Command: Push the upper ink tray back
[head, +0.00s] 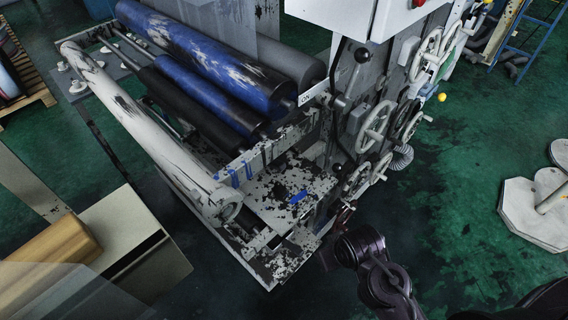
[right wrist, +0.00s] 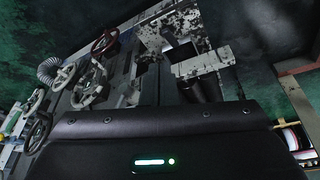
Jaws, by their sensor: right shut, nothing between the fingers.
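A flat, pale metal surface speckled with black (head: 285,188) sits at the near end of the rollers, with a blue mark on it. I cannot tell for sure whether this is the upper ink tray. Speckled pale metal (right wrist: 172,32) also shows at the top of the right wrist view. My right gripper (head: 328,258) is dark and just off the front right corner of the machine in the head view. It is shut and empty, and its fingertips are hard to make out. I cannot tell whether it touches the machine. My left gripper is out of view.
Blue-stained rollers (head: 205,85) and a long whitish roller (head: 145,130) fill the machine. Pale handwheels (head: 375,125) stick out on its right side; a dark red handwheel (right wrist: 105,42) shows in the right wrist view. The green floor (head: 455,200) at right is mostly clear.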

